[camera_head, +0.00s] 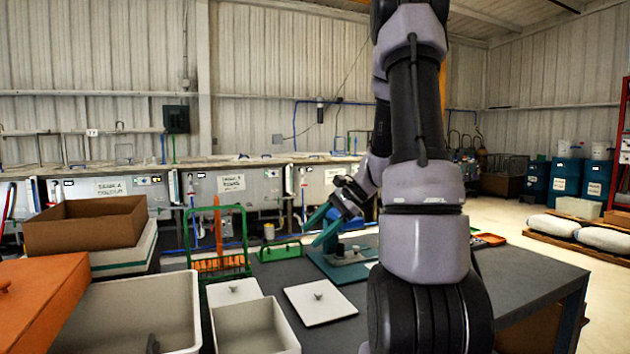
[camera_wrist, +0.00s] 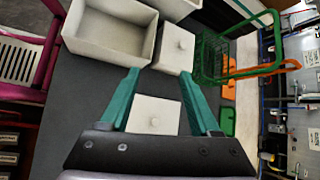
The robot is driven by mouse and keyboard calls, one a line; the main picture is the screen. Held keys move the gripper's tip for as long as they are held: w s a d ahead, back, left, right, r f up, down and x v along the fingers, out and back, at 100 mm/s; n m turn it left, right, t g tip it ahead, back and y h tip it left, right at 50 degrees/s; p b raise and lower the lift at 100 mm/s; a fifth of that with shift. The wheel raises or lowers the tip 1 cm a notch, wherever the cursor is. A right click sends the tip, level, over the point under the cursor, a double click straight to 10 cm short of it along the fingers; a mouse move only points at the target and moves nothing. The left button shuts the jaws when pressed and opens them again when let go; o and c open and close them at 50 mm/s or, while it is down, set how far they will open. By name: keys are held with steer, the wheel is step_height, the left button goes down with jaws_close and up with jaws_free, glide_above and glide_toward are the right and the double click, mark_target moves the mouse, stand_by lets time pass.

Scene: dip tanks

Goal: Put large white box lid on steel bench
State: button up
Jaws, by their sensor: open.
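I cannot tell for certain which is the large box's lid. My gripper (camera_head: 315,232) is open and empty, with teal fingers, above the bench and beyond the nearer lid. In the wrist view my gripper (camera_wrist: 160,85) points down.
A larger open white box (camera_head: 125,300) stands at the left, beside an orange lid (camera_head: 40,290) and a brown box (camera_head: 85,228). A green wire rack (camera_head: 220,250), a green tray (camera_head: 280,250) and a teal-based object (camera_head: 350,268) stand behind the lids. The bench's right part is clear.

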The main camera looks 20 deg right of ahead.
steer(key=s+a+r+n+t+h, duration=0.2)
steer(key=s+a+r+n+h, duration=0.1)
steer(key=s+r, duration=0.5)
steer(key=s+a+r+n+t+h, duration=0.2)
steer(key=s+a+r+n+h, duration=0.1)
steer(key=s+r+n, duration=0.5)
steer(key=shift+s+a+r+h, duration=0.25)
steer(key=shift+s+a, duration=0.3)
steer(key=shift+a, duration=0.35)
